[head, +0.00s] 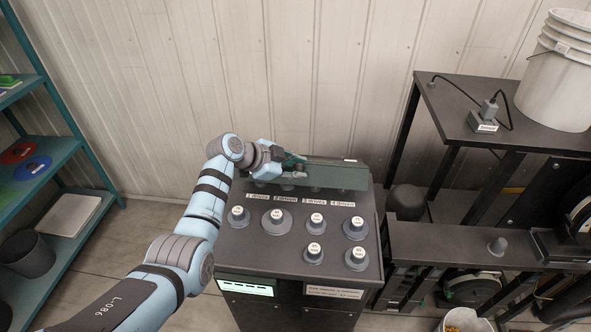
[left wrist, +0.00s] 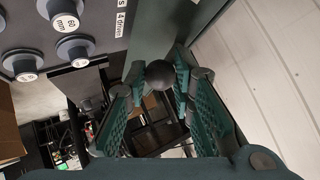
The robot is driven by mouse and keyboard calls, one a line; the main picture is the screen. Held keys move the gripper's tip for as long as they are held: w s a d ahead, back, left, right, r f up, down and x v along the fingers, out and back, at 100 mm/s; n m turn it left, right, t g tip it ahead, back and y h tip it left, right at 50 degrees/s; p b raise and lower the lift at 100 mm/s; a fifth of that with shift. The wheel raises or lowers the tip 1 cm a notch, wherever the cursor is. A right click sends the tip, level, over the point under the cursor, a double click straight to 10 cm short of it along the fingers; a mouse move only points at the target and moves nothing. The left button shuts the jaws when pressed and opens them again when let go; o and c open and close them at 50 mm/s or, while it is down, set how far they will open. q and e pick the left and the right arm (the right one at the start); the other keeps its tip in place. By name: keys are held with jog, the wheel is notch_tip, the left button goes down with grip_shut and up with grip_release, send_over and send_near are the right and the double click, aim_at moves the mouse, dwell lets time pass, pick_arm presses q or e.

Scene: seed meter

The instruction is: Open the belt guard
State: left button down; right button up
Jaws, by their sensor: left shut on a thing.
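The belt guard (head: 345,176) is a long dark green panel along the back of the grey bench top; its green face also shows in the left wrist view (left wrist: 152,32). A round dark knob (left wrist: 160,76) lies at the guard's end. My left gripper (head: 300,172) is at the guard's left end. In the left wrist view its green ribbed fingers (left wrist: 163,68) are on both sides of the knob, shut on it. In the head view my gripper hides the knob and the guard's left end. My right gripper is in neither view.
Several grey pulleys with white tops, such as this one (head: 277,217), stand on the bench top (head: 232,257) in front of the guard. A teal shelf (head: 62,150) is at left. A black machine frame (head: 452,110) with white buckets (head: 560,85) is at right. The pale wall stands close behind.

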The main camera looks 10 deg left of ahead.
pick_arm(q)
jog(key=c, duration=1.3)
grip_release()
jog(key=shift+c, duration=0.2)
jog(key=v, duration=1.2)
jog(key=shift+f, duration=0.15)
